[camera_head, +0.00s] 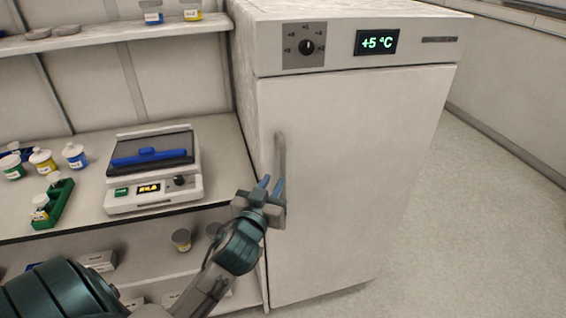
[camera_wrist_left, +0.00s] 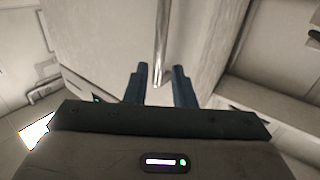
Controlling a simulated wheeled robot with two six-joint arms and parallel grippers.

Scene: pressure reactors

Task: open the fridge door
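The white fridge (camera_head: 345,180) stands right of the shelf unit, with a +5 °C display and a dial on its top panel. Its door looks shut. A vertical metal handle (camera_head: 281,155) runs along the door's left side; it also shows in the left wrist view (camera_wrist_left: 161,45). My left gripper (camera_head: 271,184) is at the handle's lower part. In the left wrist view its two blue fingers (camera_wrist_left: 158,75) are apart, with the handle's lower end in line between them. I cannot tell whether they touch it. My right gripper is not in view.
A balance-like device (camera_head: 152,190) with a blue object on top stands on the shelf left of the fridge. Small jars (camera_head: 75,155) and a green rack (camera_head: 53,203) stand further left. The floor (camera_head: 480,210) right of the fridge is clear.

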